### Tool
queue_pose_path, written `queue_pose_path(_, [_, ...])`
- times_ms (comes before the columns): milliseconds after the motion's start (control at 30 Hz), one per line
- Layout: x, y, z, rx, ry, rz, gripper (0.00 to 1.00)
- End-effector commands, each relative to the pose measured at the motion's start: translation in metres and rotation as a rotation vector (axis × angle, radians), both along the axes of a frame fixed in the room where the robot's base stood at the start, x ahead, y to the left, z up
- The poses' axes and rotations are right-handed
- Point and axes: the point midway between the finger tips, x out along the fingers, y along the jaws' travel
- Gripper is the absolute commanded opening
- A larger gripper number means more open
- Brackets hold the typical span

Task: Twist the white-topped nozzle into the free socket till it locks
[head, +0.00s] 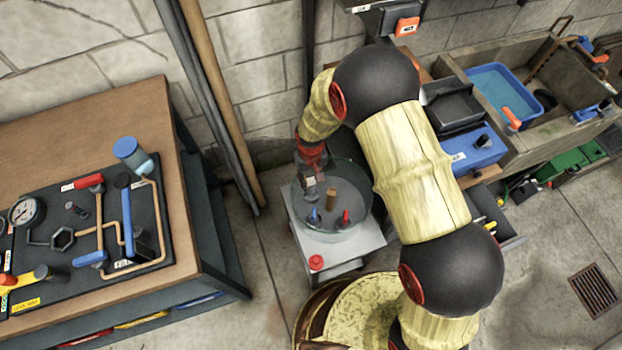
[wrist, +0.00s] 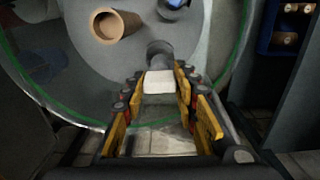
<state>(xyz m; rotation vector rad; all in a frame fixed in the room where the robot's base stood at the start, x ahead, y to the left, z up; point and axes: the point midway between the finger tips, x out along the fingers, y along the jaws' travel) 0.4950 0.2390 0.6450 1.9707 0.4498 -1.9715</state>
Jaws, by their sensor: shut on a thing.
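My gripper (head: 309,180) is inside the round clear-walled basin (head: 362,213), at its left side. In the wrist view my gripper (wrist: 159,84) has its yellow-sided fingers on both sides of a white block-like top (wrist: 158,82), which I take as the white-topped nozzle. A dark grey cylindrical part (wrist: 159,54) shows just beyond the white top, toward the basin's grey floor. I cannot tell whether it sits in a socket. A blue-topped piece (head: 314,216), a red-topped piece (head: 346,217) and a brown tube (head: 331,197) stand in the basin. The free socket is not clearly visible.
The basin stands on a pale stand with a red knob (head: 316,262). A wooden bench (head: 80,120) with a pipe board is at left. A blue box (head: 474,152) and a trough with a blue tray (head: 503,90) are at right. Poles lean on the wall behind.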

Motion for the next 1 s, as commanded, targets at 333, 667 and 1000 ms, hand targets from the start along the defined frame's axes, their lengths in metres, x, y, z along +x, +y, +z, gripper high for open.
queue_pose_path(333, [0.000,0.000,-0.006,0.000,0.000,0.000,0.00])
queue_pose_path(667, [0.000,0.000,-0.015,0.000,0.000,0.000,0.00])
queue_pose_path(1000, [0.000,0.000,-0.016,0.000,0.000,0.000,0.00])
